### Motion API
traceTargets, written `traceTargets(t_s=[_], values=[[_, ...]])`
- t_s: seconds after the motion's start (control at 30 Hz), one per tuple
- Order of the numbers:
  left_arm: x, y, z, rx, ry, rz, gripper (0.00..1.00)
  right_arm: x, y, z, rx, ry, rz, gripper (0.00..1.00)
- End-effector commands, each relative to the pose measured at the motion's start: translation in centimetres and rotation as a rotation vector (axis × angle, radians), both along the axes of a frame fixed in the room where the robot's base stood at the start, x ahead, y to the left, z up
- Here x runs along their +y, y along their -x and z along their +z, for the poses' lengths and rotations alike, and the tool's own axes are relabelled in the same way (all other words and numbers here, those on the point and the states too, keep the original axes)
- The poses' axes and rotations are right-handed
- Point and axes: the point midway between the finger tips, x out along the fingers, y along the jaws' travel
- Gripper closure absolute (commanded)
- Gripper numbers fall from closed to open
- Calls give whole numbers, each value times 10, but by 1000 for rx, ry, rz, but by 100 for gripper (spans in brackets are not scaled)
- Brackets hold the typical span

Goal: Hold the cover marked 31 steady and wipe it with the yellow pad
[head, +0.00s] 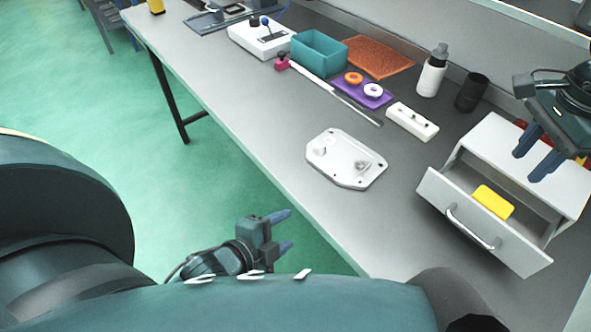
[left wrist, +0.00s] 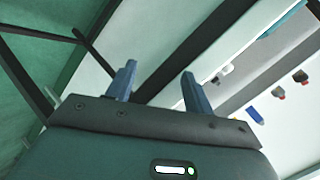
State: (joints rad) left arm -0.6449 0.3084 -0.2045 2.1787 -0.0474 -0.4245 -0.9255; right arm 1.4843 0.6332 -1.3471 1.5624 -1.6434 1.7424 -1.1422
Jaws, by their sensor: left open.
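The cover (head: 347,158), a pale flat casting with raised bosses, lies on the grey bench near its front edge; I cannot read a number on it. The yellow pad (head: 493,201) lies inside the pulled-out drawer (head: 485,237) of a white cabinet. My left gripper (head: 288,230) is open and empty, in front of the bench edge and short of the cover; its two fingers also show in the left wrist view (left wrist: 160,82). My right gripper (head: 531,160) hangs above the cabinet, its blue fingers apart, with nothing between them.
On the bench (head: 250,115) stand a teal bin (head: 318,54), an orange mat (head: 374,57), a purple tray (head: 362,92) with two rings, a long ruler-like bar (head: 335,93), a white block (head: 412,122), a bottle (head: 432,73) and a black cup (head: 471,93). Bench around the cover is clear.

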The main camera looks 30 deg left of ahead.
Motion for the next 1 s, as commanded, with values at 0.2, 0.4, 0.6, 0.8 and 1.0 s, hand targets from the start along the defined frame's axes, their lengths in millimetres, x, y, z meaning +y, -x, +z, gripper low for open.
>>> traceTargets(t_s=[0.2, 0.4, 0.6, 0.8, 1.0], values=[[14, -10, 27, -162, -450, -237, 48, 0, 0, 0, 0, 0, 0, 64], [21, -17, 47, -279, -788, -404, 48, 0, 0, 0, 0, -1, 0, 64], [-4, -41, 75, -322, -1192, -587, 48, 0, 0, 0, 0, 0, 0, 64], [-8, -54, 107, -305, -1557, -660, 48, 0, 0, 0, 0, 0, 0, 64], [-3, -58, 127, -268, -1747, -659, 48, 0, 0, 0, 0, 0, 0, 64]])
